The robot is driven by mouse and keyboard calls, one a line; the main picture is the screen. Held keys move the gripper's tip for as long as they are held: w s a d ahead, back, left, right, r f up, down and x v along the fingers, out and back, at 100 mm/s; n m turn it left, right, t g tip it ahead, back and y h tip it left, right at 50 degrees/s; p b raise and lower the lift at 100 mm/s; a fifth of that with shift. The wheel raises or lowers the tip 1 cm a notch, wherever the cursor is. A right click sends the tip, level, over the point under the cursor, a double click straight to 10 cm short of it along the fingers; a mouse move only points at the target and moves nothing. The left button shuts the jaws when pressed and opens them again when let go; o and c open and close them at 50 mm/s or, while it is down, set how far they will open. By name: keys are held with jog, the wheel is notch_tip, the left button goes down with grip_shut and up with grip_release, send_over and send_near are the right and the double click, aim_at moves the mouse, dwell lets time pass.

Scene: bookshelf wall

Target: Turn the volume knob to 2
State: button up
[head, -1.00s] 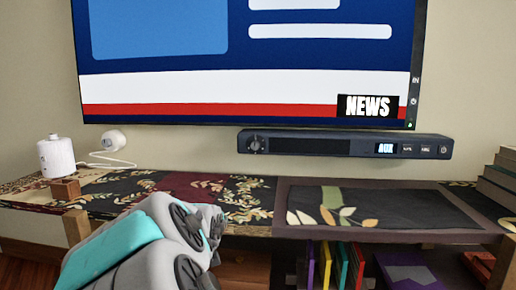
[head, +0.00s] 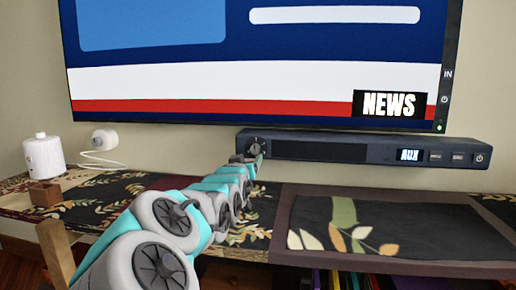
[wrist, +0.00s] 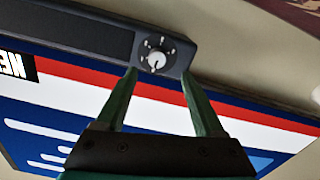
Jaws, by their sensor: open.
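The volume knob (wrist: 157,60) is a small round dial with a pale centre and white marks around it, on the end of the dark soundbar (wrist: 95,30). In the head view the soundbar (head: 390,152) hangs on the wall under the TV, and the knob (head: 256,146) is at its left end, partly behind my gripper. My gripper (head: 248,160) is reached out to that end. In the wrist view my gripper (wrist: 158,80) is open, its two green fingers on either side of the knob's lower part. I cannot tell whether they touch it. The mark values are too small to read.
The TV (head: 260,90) is just above the soundbar. A shelf top with dark patterned mats (head: 395,225) lies below. A white cylinder (head: 44,157) and a wall plug with a cable (head: 104,139) are at the left. The soundbar display (head: 410,155) reads AUX.

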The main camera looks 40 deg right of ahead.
aim_at(254, 150)
jog(key=shift+r+p+x, duration=0.2)
jog(key=shift+p+x, duration=0.05)
jog(key=shift+x, duration=1.95)
jog(key=shift+r+p+x, duration=0.15)
jog(key=shift+p+x, duration=0.05)
jog(key=shift+x, duration=1.95)
jog(key=shift+s+d, duration=0.1)
grip_shut()
